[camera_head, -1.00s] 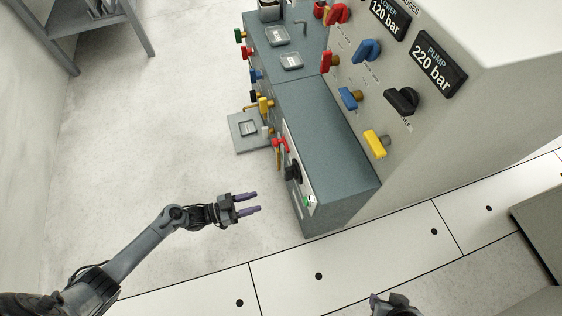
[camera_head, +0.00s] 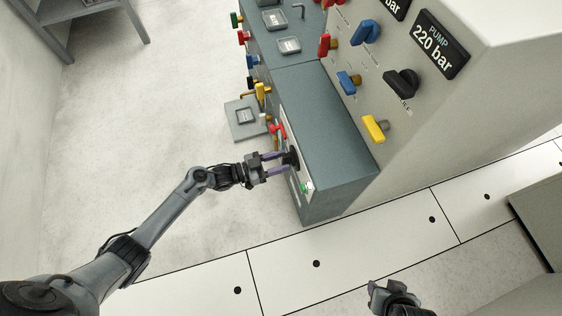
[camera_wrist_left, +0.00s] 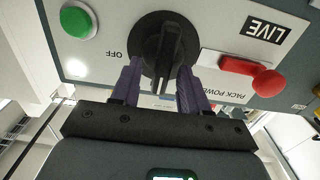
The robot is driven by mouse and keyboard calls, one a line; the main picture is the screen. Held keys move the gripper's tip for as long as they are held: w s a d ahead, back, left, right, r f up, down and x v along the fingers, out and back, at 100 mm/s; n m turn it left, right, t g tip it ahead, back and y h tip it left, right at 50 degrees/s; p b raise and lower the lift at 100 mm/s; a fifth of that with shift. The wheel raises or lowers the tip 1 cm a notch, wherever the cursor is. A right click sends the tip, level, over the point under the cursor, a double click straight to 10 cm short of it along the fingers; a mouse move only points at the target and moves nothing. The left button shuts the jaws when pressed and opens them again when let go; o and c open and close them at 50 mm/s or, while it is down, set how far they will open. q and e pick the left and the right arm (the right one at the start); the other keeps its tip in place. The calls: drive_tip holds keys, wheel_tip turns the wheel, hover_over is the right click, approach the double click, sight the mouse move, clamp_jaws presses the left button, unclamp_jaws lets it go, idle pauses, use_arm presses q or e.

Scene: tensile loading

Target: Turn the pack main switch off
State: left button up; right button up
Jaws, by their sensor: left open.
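The pack main switch (camera_wrist_left: 166,44) is a black rotary knob on a white panel, with "OFF" printed to its left in the left wrist view. Its raised grip stands upright in that view. The switch also shows in the head view (camera_head: 291,158) on the side of the grey cabinet. My left gripper (camera_wrist_left: 163,72) is open, its two purple fingers on either side of the knob's lower part. I cannot tell whether they touch it. In the head view the left gripper (camera_head: 279,163) reaches the panel. My right gripper (camera_head: 385,294) is at the bottom, its fingers unclear.
A green button (camera_wrist_left: 78,20) sits left of the switch and a red handle (camera_wrist_left: 250,75) right of it, near a "LIVE" label (camera_wrist_left: 265,30). Colored valves (camera_head: 374,128) line the taller cabinet. Open floor (camera_head: 150,120) lies left of the cabinets.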

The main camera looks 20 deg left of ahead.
use_arm(q)
drive_tip(key=shift+w+d, duration=0.15)
drive_tip(key=shift+w, duration=0.15)
drive_tip(key=shift+d, duration=0.1)
drive_tip(key=c, duration=0.4)
clamp_jaws()
